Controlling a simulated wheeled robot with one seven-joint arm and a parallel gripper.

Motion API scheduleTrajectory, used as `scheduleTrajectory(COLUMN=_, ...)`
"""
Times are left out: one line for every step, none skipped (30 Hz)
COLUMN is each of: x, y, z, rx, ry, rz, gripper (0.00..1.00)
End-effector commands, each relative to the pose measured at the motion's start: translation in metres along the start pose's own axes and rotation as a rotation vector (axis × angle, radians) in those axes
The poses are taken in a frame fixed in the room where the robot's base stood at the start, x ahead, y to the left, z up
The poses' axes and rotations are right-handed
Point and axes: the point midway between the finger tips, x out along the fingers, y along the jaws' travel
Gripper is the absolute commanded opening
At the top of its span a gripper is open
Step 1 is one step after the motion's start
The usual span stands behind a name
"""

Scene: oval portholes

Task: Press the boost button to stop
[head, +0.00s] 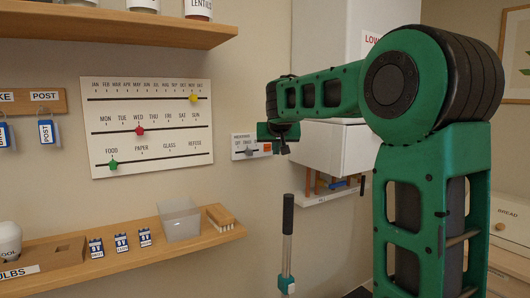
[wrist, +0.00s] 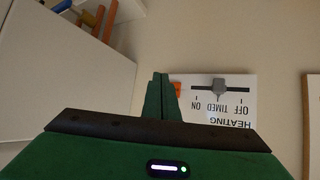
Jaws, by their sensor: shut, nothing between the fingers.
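The white heating panel (head: 240,155) is on the wall, left of my gripper (head: 284,149) in the head view. It shows upside down in the wrist view (wrist: 241,105). The orange boost button (head: 267,147) is at its right end; in the wrist view the button (wrist: 177,89) is partly hidden behind my fingers. The grey slider knob (wrist: 218,87) sits by the TIMED mark. My gripper (wrist: 160,77) is shut and empty, its tips close beside the button. I cannot tell whether they touch it.
A white cabinet (head: 328,148) with pipes below stands right of the panel. A slider board (head: 150,125) hangs to the left, above a wooden shelf (head: 195,243) with a clear bin (head: 180,219) and a brush. A black-handled pole (head: 287,240) stands below the panel.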

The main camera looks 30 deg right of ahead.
Motion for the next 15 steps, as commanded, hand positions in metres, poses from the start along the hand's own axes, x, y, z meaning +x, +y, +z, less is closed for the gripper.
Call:
scheduleTrajectory(x=0.004, y=-0.003, z=-0.003, rx=0.000, ry=0.000, rz=0.000, gripper=0.00)
scheduleTrajectory(x=0.006, y=-0.004, z=-0.004, rx=0.000, ry=0.000, rz=0.000, gripper=0.00)
scheduleTrajectory(x=0.008, y=-0.006, z=-0.006, rx=0.000, ry=0.000, rz=0.000, gripper=0.00)
scheduleTrajectory(x=0.010, y=-0.007, z=-0.006, rx=0.000, ry=-0.001, rz=0.000, gripper=0.00)
scheduleTrajectory(x=0.011, y=-0.008, z=-0.007, rx=0.000, ry=-0.001, rz=0.000, gripper=0.00)
scheduleTrajectory(x=0.012, y=-0.009, z=-0.009, rx=0.000, ry=0.000, rz=0.000, gripper=0.00)
scheduleTrajectory(x=0.013, y=-0.009, z=-0.009, rx=0.000, ry=0.000, rz=0.000, gripper=0.00)
scheduleTrajectory(x=0.013, y=-0.010, z=-0.010, rx=0.000, ry=0.000, rz=0.000, gripper=0.00)
scheduleTrajectory(x=0.014, y=-0.011, z=-0.011, rx=0.000, ry=0.000, rz=0.000, gripper=0.00)
scheduleTrajectory(x=0.015, y=-0.011, z=-0.011, rx=0.000, ry=0.000, rz=0.000, gripper=0.00)
scheduleTrajectory(x=0.015, y=-0.011, z=-0.011, rx=0.000, ry=0.000, rz=0.000, gripper=0.00)
scheduleTrajectory(x=0.015, y=-0.011, z=-0.011, rx=0.000, ry=0.000, rz=0.000, gripper=0.00)
scheduleTrajectory(x=0.015, y=-0.011, z=-0.011, rx=0.000, ry=0.000, rz=0.000, gripper=0.00)
scheduleTrajectory(x=0.015, y=-0.011, z=-0.011, rx=0.000, ry=0.000, rz=0.000, gripper=0.00)
scheduleTrajectory(x=0.015, y=-0.011, z=-0.011, rx=0.000, ry=0.000, rz=0.000, gripper=0.00)
